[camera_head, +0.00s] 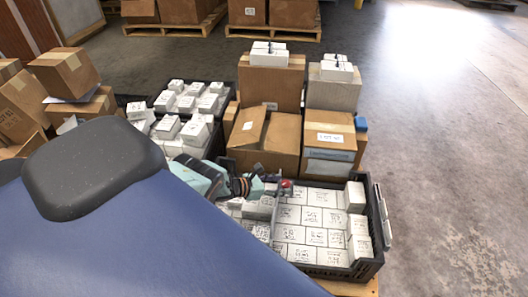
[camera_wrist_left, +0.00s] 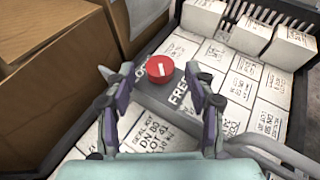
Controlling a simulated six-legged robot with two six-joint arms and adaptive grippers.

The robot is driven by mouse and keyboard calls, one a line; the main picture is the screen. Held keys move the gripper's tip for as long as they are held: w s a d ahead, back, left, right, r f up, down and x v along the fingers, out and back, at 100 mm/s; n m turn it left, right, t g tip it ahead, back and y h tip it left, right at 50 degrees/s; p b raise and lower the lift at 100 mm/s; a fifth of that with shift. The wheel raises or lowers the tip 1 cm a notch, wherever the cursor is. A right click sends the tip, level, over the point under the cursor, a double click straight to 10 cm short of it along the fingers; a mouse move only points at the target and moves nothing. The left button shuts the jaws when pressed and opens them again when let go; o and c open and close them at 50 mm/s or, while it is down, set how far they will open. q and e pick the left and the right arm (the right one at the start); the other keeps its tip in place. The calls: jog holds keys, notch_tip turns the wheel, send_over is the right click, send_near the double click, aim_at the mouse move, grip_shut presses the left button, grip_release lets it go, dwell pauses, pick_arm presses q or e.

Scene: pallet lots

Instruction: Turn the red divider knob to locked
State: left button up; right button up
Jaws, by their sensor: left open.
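The red divider knob (camera_wrist_left: 160,69) is round with a short white mark on its top. It sits on a dark grey divider (camera_wrist_left: 178,112) that reads "FREE" on one side; lettering on the other side is partly hidden by a finger. The white mark lies roughly sideways in the wrist view. My left gripper (camera_wrist_left: 148,75) is open, its two fingers on either side of the knob with gaps showing. In the head view the knob (camera_head: 287,184) is small, just right of my left gripper (camera_head: 266,187). My right gripper is not in view.
A black crate (camera_head: 378,232) holds rows of white labelled boxes (camera_head: 310,217) around the divider. Cardboard boxes (camera_head: 270,140) stand right behind it, and more crates of white boxes (camera_head: 185,105) lie behind left. The floor (camera_head: 440,150) at right is clear.

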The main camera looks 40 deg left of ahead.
pick_arm(q)
jog(key=v, duration=1.1)
jog(key=shift+s, duration=0.3)
jog(key=shift+a, duration=0.1)
